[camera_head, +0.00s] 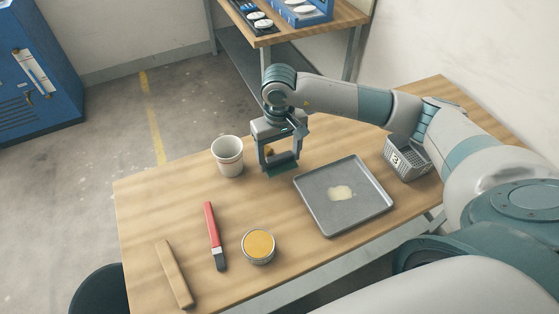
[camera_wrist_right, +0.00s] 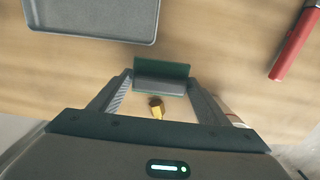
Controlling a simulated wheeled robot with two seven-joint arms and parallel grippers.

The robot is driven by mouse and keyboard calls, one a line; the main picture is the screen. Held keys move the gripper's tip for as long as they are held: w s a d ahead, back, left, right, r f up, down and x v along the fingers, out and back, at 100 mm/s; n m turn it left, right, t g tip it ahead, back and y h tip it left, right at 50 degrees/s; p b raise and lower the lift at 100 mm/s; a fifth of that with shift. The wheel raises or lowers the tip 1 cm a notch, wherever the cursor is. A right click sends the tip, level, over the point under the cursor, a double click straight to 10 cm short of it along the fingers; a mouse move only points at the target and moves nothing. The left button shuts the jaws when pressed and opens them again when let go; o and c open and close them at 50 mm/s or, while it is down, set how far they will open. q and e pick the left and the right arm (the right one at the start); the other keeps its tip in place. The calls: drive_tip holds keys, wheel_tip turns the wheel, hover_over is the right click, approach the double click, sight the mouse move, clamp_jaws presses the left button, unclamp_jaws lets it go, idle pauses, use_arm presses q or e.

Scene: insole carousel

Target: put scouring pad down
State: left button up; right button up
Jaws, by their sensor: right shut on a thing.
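The scouring pad (camera_head: 284,169) is a dark green, thin piece with a grey layer, at the tips of my right gripper (camera_head: 279,161). The right gripper is shut on it, pointing down over the table between the white cup and the grey tray. In the right wrist view the pad (camera_wrist_right: 161,70) lies across the fingertips (camera_wrist_right: 160,85). I cannot tell whether the pad touches the tabletop. A small yellow-brown thing (camera_wrist_right: 156,106) shows between the fingers; what it is stays unclear. My left gripper is not in view.
The white cup (camera_head: 228,156) stands left of the gripper. The grey tray (camera_head: 308,203) with a cream patch lies to its right, then a grey basket (camera_head: 410,165). A red-handled scraper (camera_head: 211,226), orange-filled tin (camera_head: 258,245) and wooden stick (camera_head: 173,274) lie at front left.

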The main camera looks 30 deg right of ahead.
sight(279, 164)
drive_tip(key=shift+s+f+p, duration=0.1)
drive_tip(key=shift+f+p, duration=0.45)
drive_tip(key=shift+f, duration=0.8)
drive_tip(key=shift+f, duration=0.15)
drive_tip(key=o, duration=0.9)
